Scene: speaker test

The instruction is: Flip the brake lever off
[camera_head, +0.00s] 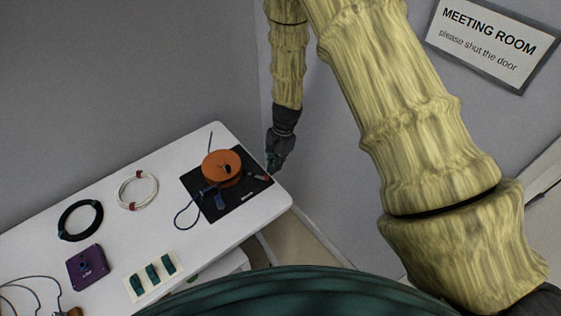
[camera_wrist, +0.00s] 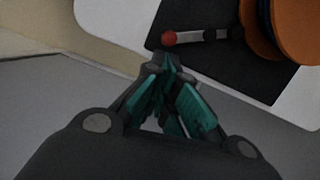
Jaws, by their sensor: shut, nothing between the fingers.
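The brake lever (camera_wrist: 200,36) is a short dark and grey bar with a red knob at its end. In the wrist view it points left from the orange spool (camera_wrist: 285,28), over the black base plate (camera_wrist: 230,75). In the head view the lever's red tip (camera_head: 264,178) is small, right of the orange spool (camera_head: 222,167). My gripper (camera_head: 273,170) is beside the table's right end, close to the lever's red tip. In the wrist view my gripper (camera_wrist: 170,65) is shut and empty, its fingertips just below the red knob; I cannot tell whether they touch it.
On the white table (camera_head: 150,180) are a white cable coil (camera_head: 153,192), a black coil (camera_head: 62,220), a purple box (camera_head: 88,267) and a pale plate with green blocks (camera_head: 151,272). A dark cable loops left of the base plate. A wall stands behind.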

